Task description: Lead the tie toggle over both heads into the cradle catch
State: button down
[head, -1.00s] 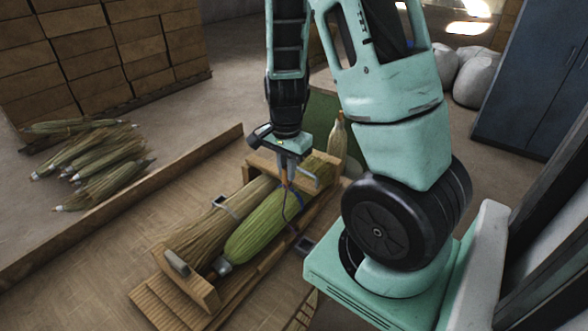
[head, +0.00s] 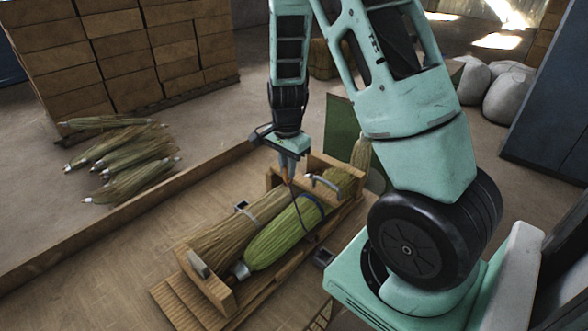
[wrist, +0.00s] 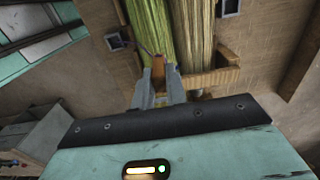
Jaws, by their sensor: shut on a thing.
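My gripper (head: 289,176) is shut on the small orange-brown tie toggle (wrist: 167,76), above the far part of the cradle. The dark tie (head: 298,208) runs from the toggle down around the green head. The green head (head: 272,241) and the tan head (head: 222,238) lie side by side in the wooden cradle (head: 217,292). They also show in the wrist view, green (wrist: 152,28) left of tan (wrist: 196,40). A small dark square fitting (head: 241,206) sits beside the tan head, another (head: 323,258) beside the green head; I cannot tell which is the catch.
A curved grey handle (head: 325,182) stands near the far end board. Loose brooms (head: 128,160) lie on the floor at left, beyond a low wooden rail (head: 100,232). Stacked wooden blocks (head: 150,50) stand behind. Floor left of the cradle is clear.

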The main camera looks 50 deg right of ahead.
jog(key=shift+w+a+p, duration=0.9)
jog(key=shift+w+a, duration=0.45)
jog(key=shift+w, duration=8.45)
jog(key=shift+s+f+b, duration=0.1)
jog(key=shift+f+b, duration=6.65)
jog(key=shift+f, duration=3.9)
jog(key=c, duration=1.3)
grip_release()
jog(key=shift+c, duration=0.2)
notch_tip(320, 180, up, 17)
jog(key=b, duration=0.2)
jog(key=shift+r+b, duration=0.2)
jog(key=shift+b, duration=0.15)
